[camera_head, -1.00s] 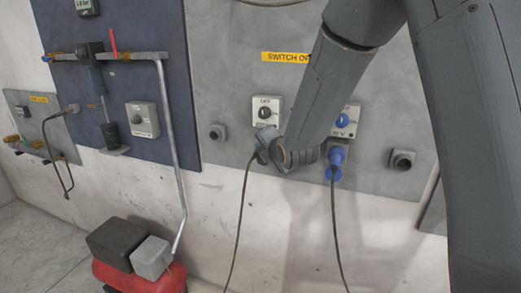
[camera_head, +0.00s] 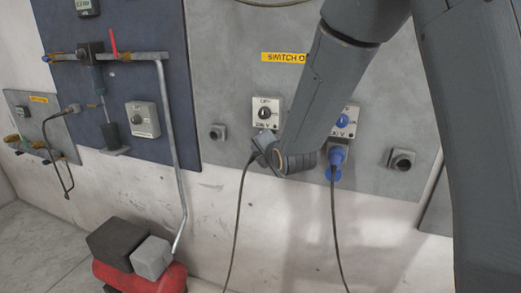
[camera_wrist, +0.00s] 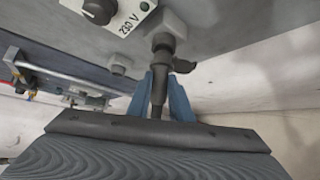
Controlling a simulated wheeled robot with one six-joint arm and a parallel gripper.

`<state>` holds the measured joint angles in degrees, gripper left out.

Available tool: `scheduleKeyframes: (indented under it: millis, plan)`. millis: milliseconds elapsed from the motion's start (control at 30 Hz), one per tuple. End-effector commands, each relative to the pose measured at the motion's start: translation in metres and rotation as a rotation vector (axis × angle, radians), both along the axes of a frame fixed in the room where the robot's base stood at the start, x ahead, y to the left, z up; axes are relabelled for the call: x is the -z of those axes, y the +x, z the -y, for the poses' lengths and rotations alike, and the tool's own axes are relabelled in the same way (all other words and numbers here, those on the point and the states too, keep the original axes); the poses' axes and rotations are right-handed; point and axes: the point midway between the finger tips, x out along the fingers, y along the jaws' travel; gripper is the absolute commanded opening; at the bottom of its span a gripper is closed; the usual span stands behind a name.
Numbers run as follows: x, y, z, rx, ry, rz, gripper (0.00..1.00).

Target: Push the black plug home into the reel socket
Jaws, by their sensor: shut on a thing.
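My gripper (camera_wrist: 161,82) shows two blue fingers in the wrist view, shut on the black plug (camera_wrist: 158,92). The plug's far end points at a grey square socket (camera_wrist: 176,23) on the panel and appears up against it; I cannot tell how deep it sits. In the head view my gripper (camera_head: 270,153) is below the left switch box (camera_head: 266,113), mostly hidden by my wrist. The plug (camera_head: 262,141) shows only partly there, its dark cable hanging down. The socket is hidden in the head view.
A blue plug (camera_head: 338,155) with a hanging cable sits below the right switch box (camera_head: 345,120). A metal pipe (camera_head: 172,150) and a red object (camera_head: 140,279) bearing two blocks are at lower left.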

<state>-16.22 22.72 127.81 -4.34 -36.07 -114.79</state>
Motion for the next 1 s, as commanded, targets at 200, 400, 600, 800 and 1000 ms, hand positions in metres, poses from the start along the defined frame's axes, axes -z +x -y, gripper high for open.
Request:
scheduleKeyframes:
  millis: [200,400,600,800,1000]
  plan:
    - [-0.001,-0.006,-0.003,-0.002,0.0,0.001,0.0]
    - [0.0,-0.011,-0.004,-0.001,-0.001,0.0,0.0]
    - [0.0,-0.016,-0.006,-0.001,-0.001,0.0,0.0]
    - [0.0,-0.02,-0.008,-0.001,-0.001,0.0,0.0]
    - [0.0,-0.021,-0.008,0.0,-0.001,0.0,0.0]
